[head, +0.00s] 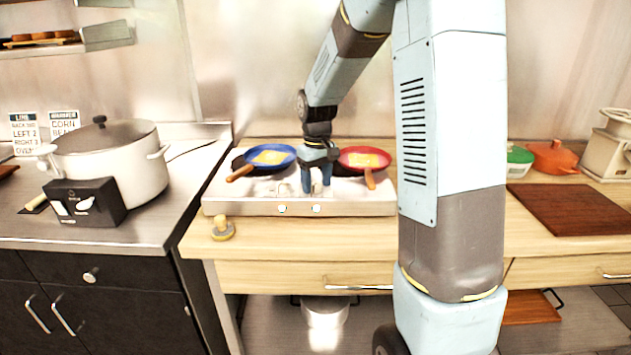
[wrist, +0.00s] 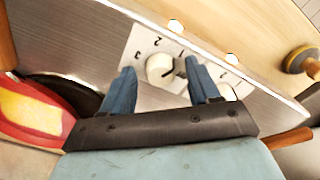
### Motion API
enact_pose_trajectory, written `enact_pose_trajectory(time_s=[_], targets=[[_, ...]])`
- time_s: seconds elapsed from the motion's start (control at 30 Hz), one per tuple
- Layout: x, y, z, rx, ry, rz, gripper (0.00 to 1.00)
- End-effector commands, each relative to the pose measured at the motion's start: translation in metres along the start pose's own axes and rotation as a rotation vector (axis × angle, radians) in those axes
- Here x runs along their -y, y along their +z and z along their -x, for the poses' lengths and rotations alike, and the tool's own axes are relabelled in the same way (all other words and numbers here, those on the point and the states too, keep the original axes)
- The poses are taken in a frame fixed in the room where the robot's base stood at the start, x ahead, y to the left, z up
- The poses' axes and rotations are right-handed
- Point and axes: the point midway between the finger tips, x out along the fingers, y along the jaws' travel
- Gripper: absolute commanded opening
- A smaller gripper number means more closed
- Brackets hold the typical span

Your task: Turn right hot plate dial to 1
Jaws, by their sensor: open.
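The left dial (head: 282,209) also shows in the wrist view (wrist: 228,92), partly behind a finger. My gripper (head: 316,188) is open, with its blue fingers pointing down just above the right dial. In the wrist view my gripper (wrist: 157,68) straddles the dial; contact cannot be told.
A blue pan (head: 268,155) sits on the left burner and a red pan (head: 362,157) on the right, close to my gripper. Their wooden handles point forward. A large pot (head: 130,165) is further left.

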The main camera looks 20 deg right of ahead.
Motion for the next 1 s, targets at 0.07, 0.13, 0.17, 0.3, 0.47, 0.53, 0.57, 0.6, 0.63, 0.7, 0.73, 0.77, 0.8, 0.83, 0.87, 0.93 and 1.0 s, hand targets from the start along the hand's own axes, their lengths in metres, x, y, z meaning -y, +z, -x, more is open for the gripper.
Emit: enact_pose_trajectory(time_s=[0.07,0.13,0.17,0.3,0.47,0.53,0.57,0.6,0.63,0.7,0.73,0.77,0.8,0.83,0.87,0.93,1.0], targets=[[0.0,0.0,0.003,-0.001,0.0,0.0,0.61],[0.0,-0.001,0.009,-0.001,0.001,0.0,0.61],[0.0,-0.001,0.013,-0.002,0.001,0.0,0.61],[-0.001,-0.001,0.037,-0.003,0.002,0.0,0.61],[-0.001,-0.001,0.069,-0.004,0.002,0.0,0.61],[0.0,-0.001,0.083,-0.003,0.001,0.0,0.61],[0.0,-0.001,0.089,-0.004,0.002,0.0,0.61],[-0.001,-0.002,0.096,-0.004,0.001,0.0,0.61],[-0.001,-0.002,0.101,-0.004,0.001,0.0,0.61],[0.0,-0.002,0.112,-0.003,0.001,0.0,0.61],[0.0,-0.002,0.116,-0.003,0.001,0.0,0.61],[0.0,-0.002,0.12,-0.002,0.001,0.0,0.61],[0.0,-0.002,0.124,-0.002,0.001,0.0,0.61],[0.0,-0.002,0.127,-0.002,0.001,0.0,0.61],[0.0,-0.002,0.129,-0.002,0.001,0.0,0.61],[0.0,-0.002,0.134,-0.001,0.0,0.0,0.61],[0.0,-0.001,0.136,-0.001,0.0,0.0,0.61]])
